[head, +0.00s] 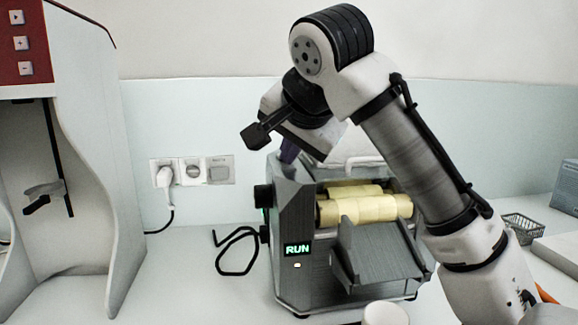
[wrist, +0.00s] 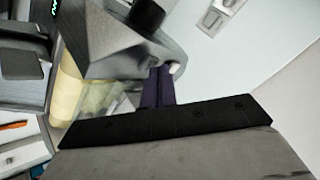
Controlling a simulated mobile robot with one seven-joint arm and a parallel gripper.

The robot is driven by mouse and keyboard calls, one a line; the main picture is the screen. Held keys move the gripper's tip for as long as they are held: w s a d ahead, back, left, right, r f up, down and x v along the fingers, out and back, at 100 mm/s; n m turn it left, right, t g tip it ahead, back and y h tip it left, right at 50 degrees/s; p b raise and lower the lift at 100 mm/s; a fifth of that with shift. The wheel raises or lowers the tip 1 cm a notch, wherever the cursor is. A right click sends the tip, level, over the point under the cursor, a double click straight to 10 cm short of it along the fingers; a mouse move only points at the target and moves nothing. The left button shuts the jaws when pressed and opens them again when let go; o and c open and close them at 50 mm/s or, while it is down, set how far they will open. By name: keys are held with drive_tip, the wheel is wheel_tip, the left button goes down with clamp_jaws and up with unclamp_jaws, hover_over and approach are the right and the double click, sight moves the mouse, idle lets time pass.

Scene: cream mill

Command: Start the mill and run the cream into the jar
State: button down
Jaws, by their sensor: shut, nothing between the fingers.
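The mill (head: 294,215) is a grey machine on the counter, and its small display (head: 298,249) reads RUN in green. Its rollers (head: 365,209) carry pale yellow cream. A grey chute (head: 375,255) slopes down at its front. A white round rim, apparently the jar (head: 386,314), stands below the chute, cut off by the frame's bottom edge. My gripper (head: 288,153) is shut and empty at the top of the mill's left housing. In the wrist view its dark purple fingers (wrist: 158,88) are together beside the grey housing (wrist: 105,40); I cannot tell whether they touch it.
A black knob (head: 263,196) sticks out of the mill's left side, with a black cable loop (head: 238,250) beside it. A white machine with a red panel (head: 23,43) stands at left. Wall sockets (head: 192,171) are behind. A wire basket (head: 523,228) is at right. The counter front left is clear.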

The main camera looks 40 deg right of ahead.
idle(0.4)
drive_tip(key=shift+r+p, duration=0.7)
drive_tip(key=shift+r, duration=0.05)
wheel_tip(320, 180, up, 5)
drive_tip(key=p, duration=0.4)
idle(0.8)
